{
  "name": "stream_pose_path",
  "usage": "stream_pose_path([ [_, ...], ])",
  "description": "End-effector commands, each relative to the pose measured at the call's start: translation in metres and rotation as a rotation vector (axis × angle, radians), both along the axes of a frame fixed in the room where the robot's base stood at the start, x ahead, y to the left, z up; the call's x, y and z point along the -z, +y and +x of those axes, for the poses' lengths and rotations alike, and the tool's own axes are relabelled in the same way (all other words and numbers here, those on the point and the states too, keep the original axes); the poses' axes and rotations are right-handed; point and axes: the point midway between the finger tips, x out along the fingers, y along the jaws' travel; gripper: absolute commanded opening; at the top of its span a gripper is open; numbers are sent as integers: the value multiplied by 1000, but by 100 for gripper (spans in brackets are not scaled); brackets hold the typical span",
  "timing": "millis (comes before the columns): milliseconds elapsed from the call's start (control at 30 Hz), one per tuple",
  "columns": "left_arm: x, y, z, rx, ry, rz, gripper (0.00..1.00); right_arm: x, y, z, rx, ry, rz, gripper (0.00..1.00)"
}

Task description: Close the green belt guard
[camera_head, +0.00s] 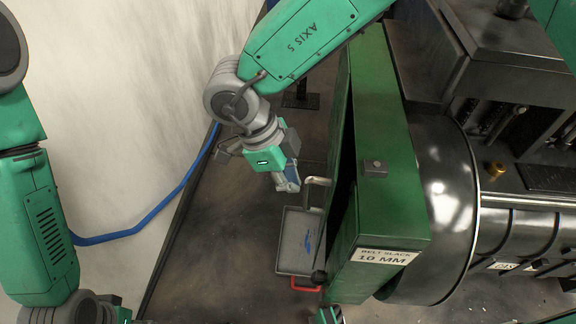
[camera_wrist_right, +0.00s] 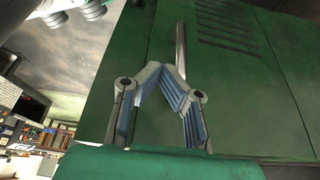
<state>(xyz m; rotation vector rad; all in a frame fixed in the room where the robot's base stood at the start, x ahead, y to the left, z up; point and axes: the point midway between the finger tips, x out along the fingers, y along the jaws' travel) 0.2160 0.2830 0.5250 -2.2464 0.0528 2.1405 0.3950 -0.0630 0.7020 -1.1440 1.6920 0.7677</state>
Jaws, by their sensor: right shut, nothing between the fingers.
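The green belt guard (camera_head: 400,205) stands right of centre in the head view, with a "BELT SLACK 10 MM" label on its end. A dark gap shows between its left panel (camera_head: 341,140) and its body, so it stands partly open. A bent metal handle (camera_head: 316,182) sticks out from the panel's left side. My right gripper (camera_head: 291,184) is shut and empty, just left of the handle. In the right wrist view the gripper (camera_wrist_right: 166,72) has its fingertips together before the green panel (camera_wrist_right: 130,50), with the metal handle (camera_wrist_right: 180,45) just beyond them. My left gripper's fingers are out of sight.
A grey tray (camera_head: 297,262) with a red handle (camera_head: 305,285) lies below the right gripper. A blue hose (camera_head: 140,232) runs along the left. Dark machinery (camera_head: 440,195) stands right of the guard. Brown floor left of the guard is mostly clear.

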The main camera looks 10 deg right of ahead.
Motion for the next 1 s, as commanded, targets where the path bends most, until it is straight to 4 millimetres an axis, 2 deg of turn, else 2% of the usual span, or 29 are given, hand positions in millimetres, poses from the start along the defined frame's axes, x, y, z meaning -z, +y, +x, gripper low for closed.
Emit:
stream_pose_path([
  [33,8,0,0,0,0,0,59,13,-6,-2,1,1,0,0],
  [67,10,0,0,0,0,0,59,18,-9,-2,0,0,1,0],
  [200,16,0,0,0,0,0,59,15,-33,-10,2,-4,8,0],
  [300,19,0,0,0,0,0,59,15,-44,-14,0,-3,10,0],
  [733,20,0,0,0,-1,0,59,13,-45,-15,0,-4,1,0],
  [867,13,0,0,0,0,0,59,11,-52,-17,1,-3,3,0],
  [1000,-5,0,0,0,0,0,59,9,-71,-25,2,0,5,0],
])
